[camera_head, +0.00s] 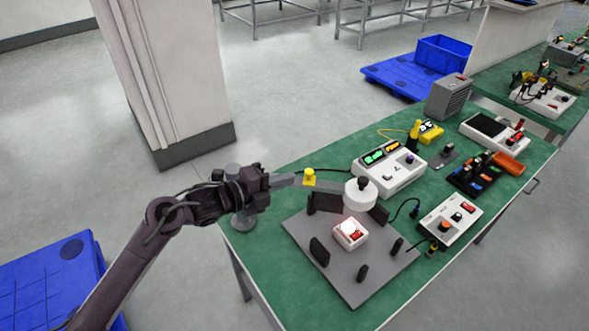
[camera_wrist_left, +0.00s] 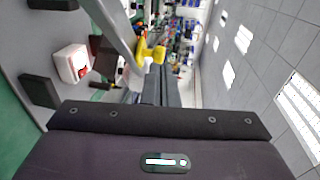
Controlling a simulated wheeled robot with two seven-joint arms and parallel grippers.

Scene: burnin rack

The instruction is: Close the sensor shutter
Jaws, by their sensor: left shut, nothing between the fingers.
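The task's shutter is not plainly marked; the likeliest part is a grey bar (camera_head: 335,185) with a yellow knob (camera_head: 309,177) and a white round head (camera_head: 360,193) at its right end. The head overhangs a grey plate (camera_head: 365,283) that carries a small white box with a red part (camera_head: 350,233). My left gripper (camera_head: 292,180) is shut and empty, just left of the yellow knob. In the left wrist view its closed fingers (camera_wrist_left: 160,88) appear close to the yellow knob (camera_wrist_left: 150,54); I cannot tell whether they touch. My right gripper is out of view.
Dark blocks (camera_head: 320,251) stand on the plate.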

